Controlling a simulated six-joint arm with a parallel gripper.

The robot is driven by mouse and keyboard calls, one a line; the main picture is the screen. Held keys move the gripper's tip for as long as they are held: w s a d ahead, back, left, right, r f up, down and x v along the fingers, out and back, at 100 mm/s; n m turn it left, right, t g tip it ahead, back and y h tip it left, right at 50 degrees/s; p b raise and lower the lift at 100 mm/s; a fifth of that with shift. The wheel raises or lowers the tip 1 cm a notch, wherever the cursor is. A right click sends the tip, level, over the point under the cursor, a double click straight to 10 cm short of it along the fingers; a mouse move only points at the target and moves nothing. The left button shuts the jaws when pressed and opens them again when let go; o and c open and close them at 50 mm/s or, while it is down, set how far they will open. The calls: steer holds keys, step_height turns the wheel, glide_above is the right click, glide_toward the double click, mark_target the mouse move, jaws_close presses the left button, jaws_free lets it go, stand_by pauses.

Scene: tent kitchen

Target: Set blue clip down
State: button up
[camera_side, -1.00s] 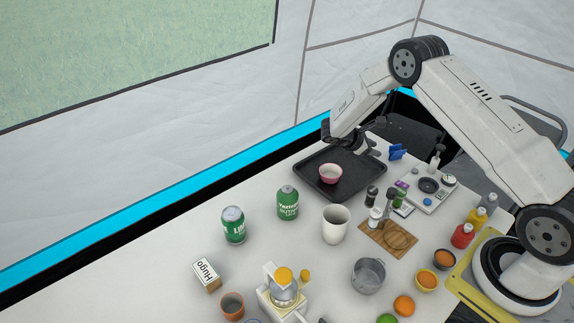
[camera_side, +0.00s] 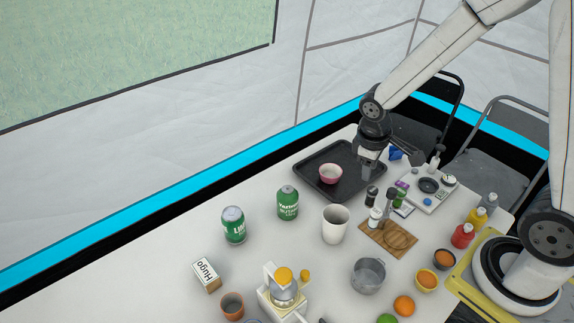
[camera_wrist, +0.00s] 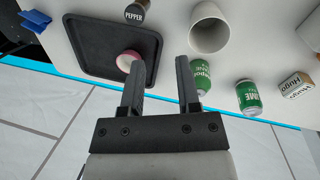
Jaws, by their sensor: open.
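The blue clip (camera_side: 397,154) rests on the white table just right of the black tray (camera_side: 312,178), close behind my gripper in the side view. It also shows at the upper left corner of the wrist view (camera_wrist: 35,20), beyond the tray's edge. My gripper (camera_side: 369,177) hangs over the right edge of the tray, pointing down. In the wrist view its two fingers (camera_wrist: 157,75) are apart with nothing between them. The clip is clear of the fingers.
A pink bowl (camera_side: 331,174) sits in the tray, near one finger in the wrist view. A pepper jar (camera_wrist: 137,12), a scale (camera_side: 440,200), a white cup (camera_side: 335,226) and green cans (camera_side: 288,204) stand around. The table between the cans and the Hugo box (camera_side: 206,275) is clear.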

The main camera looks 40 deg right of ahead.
steer(key=s+a+r+m+t+y, duration=0.1)
steer(key=s+a+r+m+t, duration=0.1)
steer(key=s+a+m, duration=0.1)
steer(key=s+a, duration=0.1)
steer(key=s, duration=0.1)
steer(key=shift+s+a+r+y, duration=0.2)
steer(key=shift+s+r+y, duration=0.1)
steer(key=shift+y, duration=0.1)
stand_by(0.9)
